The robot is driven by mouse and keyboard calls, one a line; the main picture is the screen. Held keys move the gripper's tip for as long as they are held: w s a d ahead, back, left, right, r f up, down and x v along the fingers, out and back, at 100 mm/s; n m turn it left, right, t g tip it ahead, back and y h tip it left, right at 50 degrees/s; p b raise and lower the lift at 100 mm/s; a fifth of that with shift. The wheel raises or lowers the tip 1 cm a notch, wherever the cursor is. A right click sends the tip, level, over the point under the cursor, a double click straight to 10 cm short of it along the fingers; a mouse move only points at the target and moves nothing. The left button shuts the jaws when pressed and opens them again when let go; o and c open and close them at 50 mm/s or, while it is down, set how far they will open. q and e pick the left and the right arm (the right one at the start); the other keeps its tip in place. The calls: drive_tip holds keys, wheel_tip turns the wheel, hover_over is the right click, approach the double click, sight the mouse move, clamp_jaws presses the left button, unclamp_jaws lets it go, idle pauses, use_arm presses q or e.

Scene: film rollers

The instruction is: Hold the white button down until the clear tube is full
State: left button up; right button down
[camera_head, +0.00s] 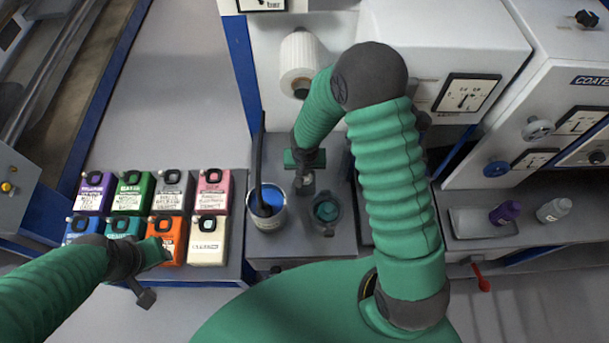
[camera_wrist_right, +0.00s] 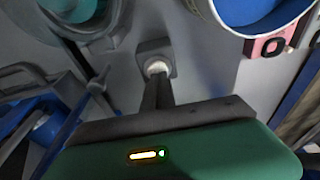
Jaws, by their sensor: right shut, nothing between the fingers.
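The white button (camera_wrist_right: 157,68) sits on a small grey block in the right wrist view. My right gripper (camera_wrist_right: 158,82) is shut and empty, its fingertips at the button and partly covering it. I cannot tell whether the button is pressed in. In the head view the right gripper (camera_head: 304,188) points down between the bucket and a round see-through vessel (camera_head: 327,210) with teal inside. This vessel may be the clear tube; its fill level is unclear. It also shows at the wrist view's upper left (camera_wrist_right: 75,12). My left gripper (camera_head: 150,277) hangs over the ink bottles, its jaws unclear.
A white-rimmed bucket (camera_head: 267,215) with blue inside and a black rod or hose stands left of the right gripper. Several coloured ink bottles (camera_head: 130,192) stand at the left. A purple bottle (camera_head: 505,212) and a white one (camera_head: 553,210) stand at the right.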

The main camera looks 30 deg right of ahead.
drive_tip(key=shift+d+f+b, duration=0.15)
drive_tip(key=shift+f+b, duration=0.15)
drive_tip(key=shift+f, duration=0.25)
idle(2.7)
wheel_tip(320, 180, up, 7)
drive_tip(key=p, duration=0.5)
drive_tip(key=shift+p, duration=0.3)
